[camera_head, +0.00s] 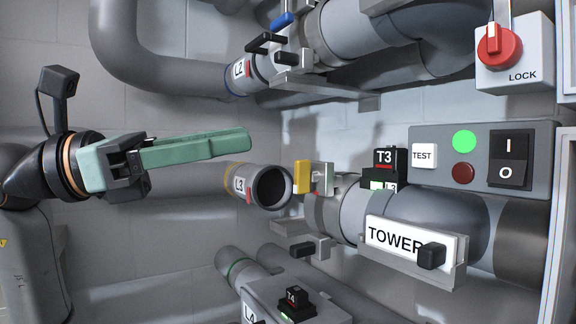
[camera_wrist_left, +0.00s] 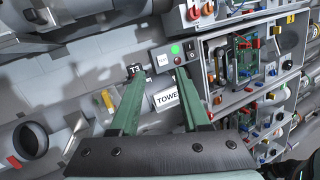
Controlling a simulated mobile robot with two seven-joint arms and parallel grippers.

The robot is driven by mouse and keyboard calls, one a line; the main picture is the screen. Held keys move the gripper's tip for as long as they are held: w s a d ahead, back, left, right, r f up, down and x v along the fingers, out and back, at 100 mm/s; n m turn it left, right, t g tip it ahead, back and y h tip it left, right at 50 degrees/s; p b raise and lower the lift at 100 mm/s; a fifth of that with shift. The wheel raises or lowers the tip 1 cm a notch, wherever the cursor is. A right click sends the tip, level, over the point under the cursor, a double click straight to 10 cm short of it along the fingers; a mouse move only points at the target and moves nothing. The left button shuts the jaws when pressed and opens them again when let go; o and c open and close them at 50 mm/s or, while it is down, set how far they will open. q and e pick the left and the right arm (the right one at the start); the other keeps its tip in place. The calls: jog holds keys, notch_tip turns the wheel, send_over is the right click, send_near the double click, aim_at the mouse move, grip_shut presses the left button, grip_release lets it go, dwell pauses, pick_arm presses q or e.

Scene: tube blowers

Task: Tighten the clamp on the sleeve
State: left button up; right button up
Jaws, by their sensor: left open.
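My left gripper (camera_head: 249,139) is open and empty, its green fingers pointing right, in front of and above the L3 pipe (camera_head: 207,181) in the head view. In the left wrist view its fingers (camera_wrist_left: 161,76) are spread apart. The L3 pipe ends in an open dark mouth. Right of it, across a gap, is a grey sleeve (camera_head: 322,213) on the tower pipe. A yellow lever (camera_head: 302,177) on a metal bracket stands at the sleeve's top, probably its clamp; I cannot tell whether it is tight. My right gripper is not in view.
A T3 tag (camera_head: 385,159) and a TOWER plate (camera_head: 398,238) with a black knob sit right of the sleeve. A control panel (camera_head: 485,158) and red LOCK knob (camera_head: 498,46) are further right. The L2 pipe (camera_head: 236,74) runs above and the L4 box (camera_head: 290,300) below.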

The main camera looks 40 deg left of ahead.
aim_at(295, 174)
pick_arm(q)
jog(key=w+a+f+n+t+y, duration=0.2)
jog(key=w+a+f+n+y, duration=0.25)
jog(key=a+y, duration=0.2)
jog(key=shift+n, duration=0.65)
jog(key=x, duration=0.3)
jog(key=a+p+x, duration=0.1)
jog(key=x, duration=0.3)
jog(key=p+x, duration=0.1)
jog(key=x, duration=0.2)
jog(key=shift+w, duration=0.65)
jog(key=shift+w+d+y+p, duration=0.15)
jog(key=shift+w+y+p, duration=0.15)
jog(key=shift+w, duration=0.25)
jog(key=shift+f, duration=0.1)
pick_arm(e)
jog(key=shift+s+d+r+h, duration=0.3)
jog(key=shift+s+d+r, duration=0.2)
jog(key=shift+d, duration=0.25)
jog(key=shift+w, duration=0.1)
pick_arm(q)
grip_shut()
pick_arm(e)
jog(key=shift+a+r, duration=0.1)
